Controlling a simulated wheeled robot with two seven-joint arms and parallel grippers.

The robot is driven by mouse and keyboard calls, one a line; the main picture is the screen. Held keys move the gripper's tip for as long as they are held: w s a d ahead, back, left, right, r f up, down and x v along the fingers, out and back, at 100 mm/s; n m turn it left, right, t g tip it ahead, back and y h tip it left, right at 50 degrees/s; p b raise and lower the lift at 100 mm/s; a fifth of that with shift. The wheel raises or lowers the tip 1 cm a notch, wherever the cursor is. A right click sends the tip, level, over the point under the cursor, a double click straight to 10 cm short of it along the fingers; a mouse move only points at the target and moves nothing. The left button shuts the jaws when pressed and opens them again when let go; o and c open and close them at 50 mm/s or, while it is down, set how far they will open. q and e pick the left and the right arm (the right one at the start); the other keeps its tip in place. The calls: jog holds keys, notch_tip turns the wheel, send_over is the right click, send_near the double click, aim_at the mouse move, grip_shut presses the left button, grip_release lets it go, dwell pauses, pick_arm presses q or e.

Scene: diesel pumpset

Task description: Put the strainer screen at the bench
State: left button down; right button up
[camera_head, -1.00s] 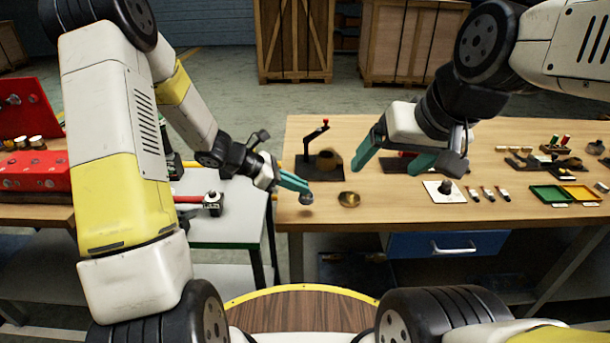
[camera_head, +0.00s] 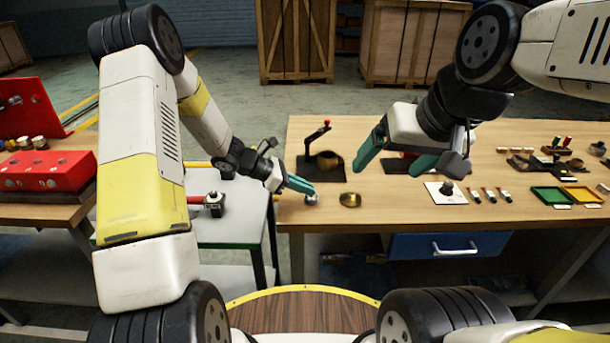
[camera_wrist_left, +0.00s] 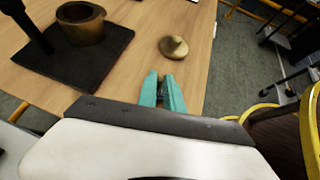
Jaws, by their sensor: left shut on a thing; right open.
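My left gripper (camera_head: 303,190) is shut on a small grey metal piece (camera_head: 312,199), likely the strainer screen, at the left front part of the wooden bench (camera_head: 400,213). The piece is at or just above the bench top; I cannot tell if it touches. In the left wrist view the teal fingers (camera_wrist_left: 163,92) hide most of it. A brass, round, pointed part (camera_head: 350,200) lies on the bench just right of the left gripper; it also shows in the left wrist view (camera_wrist_left: 173,47). My right gripper (camera_head: 396,158) is open and empty above the bench.
A dark plate with a post and a brown cup (camera_head: 329,161) stands behind the left gripper. A white card (camera_head: 437,196) bears a dark part. Green (camera_head: 551,196) and yellow trays lie at right. A grey side table (camera_head: 237,226) adjoins the bench's left end.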

pick_arm(q)
jog(key=c, duration=1.5)
grip_release()
jog(key=shift+r, duration=0.15)
jog(key=v, duration=1.1)
jog(key=s+a+r+m+t+y, duration=0.1)
jog(key=s+r+m+y, duration=0.2)
jog(key=s+r+m, duration=0.3)
jog(key=s+a+r+m+t+y, duration=0.1)
jog(key=s+a+r+m+y, duration=0.1)
jog(key=s+r+m, duration=0.4)
jog(key=s+a+r+m+t+y, duration=0.2)
jog(key=s+r+m, duration=0.5)
jog(key=s, duration=0.5)
jog(key=shift+s+a+m+y, duration=0.15)
jog(key=shift+s+m+y, duration=0.25)
jog(key=shift+m+y, duration=0.5)
